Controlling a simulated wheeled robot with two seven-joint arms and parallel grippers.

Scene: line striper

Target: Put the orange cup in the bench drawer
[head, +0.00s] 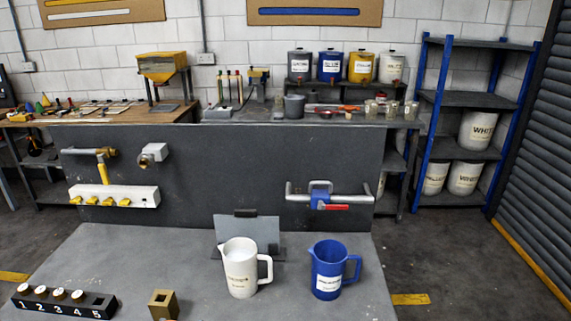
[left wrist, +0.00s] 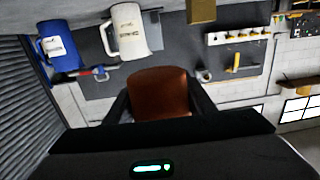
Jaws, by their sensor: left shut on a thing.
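In the left wrist view, which looks upside down, my left gripper (left wrist: 160,108) is shut on a brown-orange cup (left wrist: 158,92). The dark fingers lie on either side of the cup. Its lower part is hidden behind the gripper body. Neither gripper shows in the head view, and I cannot make out the orange cup there. My right gripper is in no view. I cannot make out a bench drawer in either view.
A white jug (head: 240,268) and a blue jug (head: 327,270) stand on the grey bench (head: 120,260). A brass block (head: 163,305) and a numbered rack (head: 62,301) are near its front left. A dark upright panel (head: 230,165) with valves stands behind. The bench middle-left is clear.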

